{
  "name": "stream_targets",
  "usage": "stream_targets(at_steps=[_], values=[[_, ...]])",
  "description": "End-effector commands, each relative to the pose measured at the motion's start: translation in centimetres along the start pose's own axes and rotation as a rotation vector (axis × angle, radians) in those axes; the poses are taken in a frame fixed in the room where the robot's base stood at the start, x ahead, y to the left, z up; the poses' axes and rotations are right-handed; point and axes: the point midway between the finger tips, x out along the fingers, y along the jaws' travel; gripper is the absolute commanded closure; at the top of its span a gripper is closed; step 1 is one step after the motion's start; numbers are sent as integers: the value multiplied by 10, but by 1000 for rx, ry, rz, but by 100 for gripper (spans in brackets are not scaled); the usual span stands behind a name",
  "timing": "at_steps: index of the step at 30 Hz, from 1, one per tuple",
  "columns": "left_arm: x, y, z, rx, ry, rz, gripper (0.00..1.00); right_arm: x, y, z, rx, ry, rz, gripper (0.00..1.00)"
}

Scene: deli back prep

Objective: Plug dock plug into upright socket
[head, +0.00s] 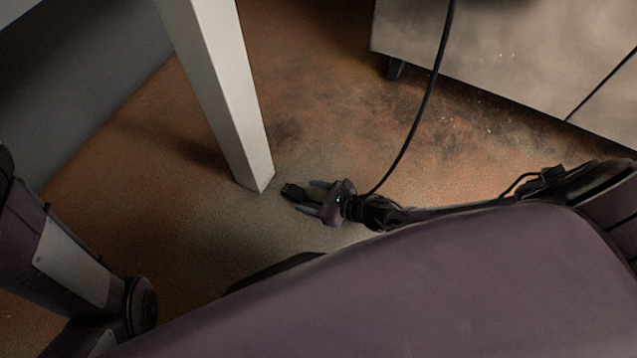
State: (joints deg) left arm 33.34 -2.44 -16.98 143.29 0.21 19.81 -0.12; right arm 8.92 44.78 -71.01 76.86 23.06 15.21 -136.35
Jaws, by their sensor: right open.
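My right gripper (309,196) is low over the floor near the middle of the picture, its two fingers apart and pointing left. A small black block, which looks like the dock plug (292,192), shows at the fingertips, partly between them. I cannot tell whether the fingers touch it. A black cable (425,105) hangs from the top and runs down behind my right gripper; its join to the plug is hidden. I cannot make out the upright socket. My left arm shows at the lower left, but its gripper is out of the picture.
A pale square leg (222,95) stands on the floor just left of the plug. A grey metal cabinet (520,55) on short feet fills the upper right. A grey panel (85,85) is at the upper left. The brown floor (150,215) left of the leg is clear.

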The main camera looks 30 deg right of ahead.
Motion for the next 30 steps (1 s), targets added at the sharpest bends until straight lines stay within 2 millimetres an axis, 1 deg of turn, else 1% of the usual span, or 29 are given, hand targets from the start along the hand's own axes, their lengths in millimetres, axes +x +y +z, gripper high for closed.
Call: stream_targets(at_steps=[1, 9, 15, 21, 30], values=[[-6, 1, -2, 0, 0, 0, 64, 6, 0, -2, 0, -3, 0, 37], [-20, 3, -6, -1, 0, 0, 64, 27, 0, -2, -1, -3, 0, 37], [-27, 4, -8, -1, 0, 0, 64, 38, 0, -1, 0, -1, -1, 37], [-30, 4, -8, -1, 0, 0, 64, 43, 0, 0, 0, -1, 0, 37], [-29, 4, -8, -1, 0, 0, 64, 44, 0, 1, 0, 0, 0, 37]])
